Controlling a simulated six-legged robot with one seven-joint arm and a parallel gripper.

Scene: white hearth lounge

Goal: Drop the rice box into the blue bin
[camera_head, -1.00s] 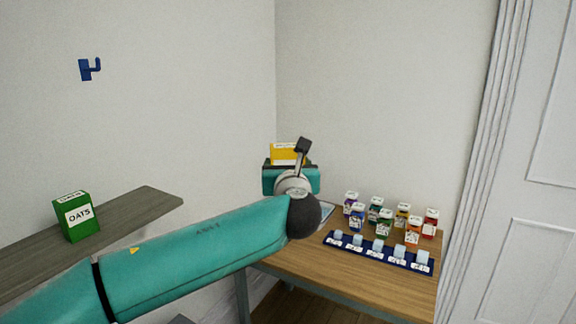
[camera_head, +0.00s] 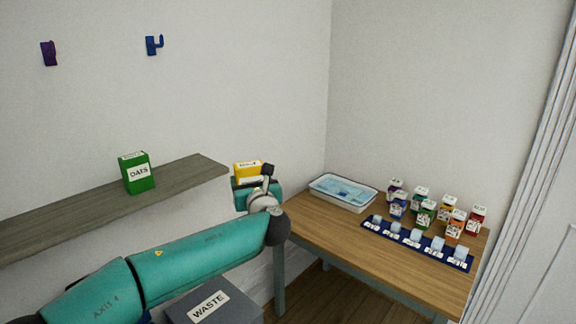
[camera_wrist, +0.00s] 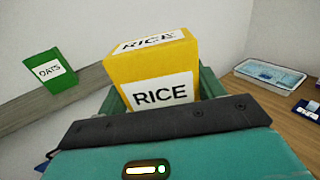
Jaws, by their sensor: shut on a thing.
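The yellow rice box (camera_wrist: 151,66) with a white RICE label is held upright in my gripper (camera_wrist: 155,100) in the wrist view. In the head view the rice box (camera_head: 246,172) shows above my gripper (camera_head: 257,188), close to the right end of the wall shelf as pictured. My gripper is shut on it, with its fingers partly hidden behind the box and the wrist.
A green oats box (camera_head: 138,173) stands on the grey wall shelf (camera_head: 60,222). A grey box labelled WASTE (camera_head: 205,308) is below my arm.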

